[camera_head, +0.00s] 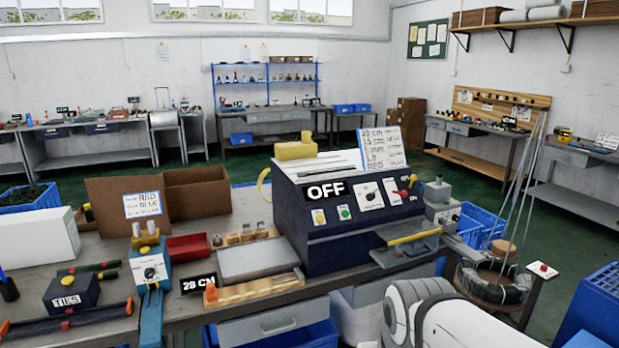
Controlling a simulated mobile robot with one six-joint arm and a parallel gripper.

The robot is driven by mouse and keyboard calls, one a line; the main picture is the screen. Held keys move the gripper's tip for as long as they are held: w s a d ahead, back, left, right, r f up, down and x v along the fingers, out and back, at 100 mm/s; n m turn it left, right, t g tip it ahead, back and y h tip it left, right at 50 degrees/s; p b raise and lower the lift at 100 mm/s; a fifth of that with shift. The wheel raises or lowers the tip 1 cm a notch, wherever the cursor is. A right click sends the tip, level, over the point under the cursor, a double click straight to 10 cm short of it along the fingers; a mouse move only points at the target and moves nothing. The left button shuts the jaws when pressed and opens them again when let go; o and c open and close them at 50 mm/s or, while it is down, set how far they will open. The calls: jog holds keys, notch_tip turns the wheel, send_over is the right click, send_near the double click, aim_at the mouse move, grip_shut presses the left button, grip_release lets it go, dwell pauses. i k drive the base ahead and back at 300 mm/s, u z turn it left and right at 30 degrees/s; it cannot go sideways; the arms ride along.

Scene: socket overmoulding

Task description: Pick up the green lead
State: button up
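I cannot make out a thing that is surely the green lead. A dark green coil (508,291) lies low on a round stand at the right, below several long thin rods. A dark, partly green bar-like item (88,268) lies on the bench at the left, behind the dark blue TIES box (71,292); it is too small to tell what it is. White rounded parts of my own arm show at the bottom right. My gripper is out of the picture.
The workbench (110,250) holds a dark machine (345,210) reading OFF, a red scoop-like bin (188,247), a 28 CM sign (197,287) and cardboard boxes (197,190). A small post with a red button (542,269) stands at right.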

aim_at(303, 173)
jog(key=z, duration=0.25)
jog(key=i, duration=2)
jog(key=u, duration=0.45)
